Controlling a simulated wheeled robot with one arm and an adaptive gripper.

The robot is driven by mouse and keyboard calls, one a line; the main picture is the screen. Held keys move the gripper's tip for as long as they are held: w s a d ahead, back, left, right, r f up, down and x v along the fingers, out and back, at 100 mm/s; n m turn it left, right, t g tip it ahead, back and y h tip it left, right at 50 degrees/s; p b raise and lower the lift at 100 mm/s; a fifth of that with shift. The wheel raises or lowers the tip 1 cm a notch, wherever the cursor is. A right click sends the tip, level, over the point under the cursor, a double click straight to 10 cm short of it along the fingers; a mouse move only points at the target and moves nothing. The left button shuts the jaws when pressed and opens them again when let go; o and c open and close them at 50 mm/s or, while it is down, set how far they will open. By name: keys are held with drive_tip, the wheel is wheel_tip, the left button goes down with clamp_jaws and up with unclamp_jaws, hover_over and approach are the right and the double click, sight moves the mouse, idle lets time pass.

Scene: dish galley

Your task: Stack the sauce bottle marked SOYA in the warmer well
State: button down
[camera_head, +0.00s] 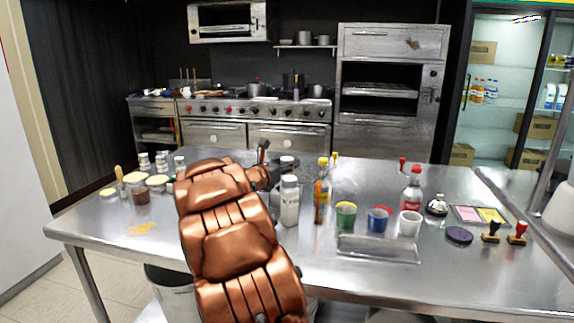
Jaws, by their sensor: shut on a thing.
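My copper arm reaches over the steel table (335,290), and my dark gripper (277,171) is at its far end, partly hidden by the arm. It appears shut on a grey-capped bottle (288,160), mostly hidden behind a pale grey bottle (289,205). A brown bottle with a yellow cap (322,202) stands to the right. No SOYA marking is readable. A shallow steel tray (378,257) lies near the front edge; I cannot tell whether it is the warmer well.
A dark round pad (459,235) and two stamps (491,233) are at the right. Small jars (158,184) stand at the left. The table's front left has free room beside a yellow spill (141,229).

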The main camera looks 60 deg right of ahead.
drive_tip(key=shift+f, duration=0.2)
drive_tip(key=c, duration=0.6)
unclamp_jaws()
drive_tip(key=shift+c, duration=0.2)
drive_tip(key=shift+r, duration=0.25)
drive_tip(key=shift+a, duration=0.35)
drive_tip(key=a, duration=0.5)
drive_tip(key=shift+w+a+r, duration=0.1)
drive_tip(key=shift+a, duration=0.85)
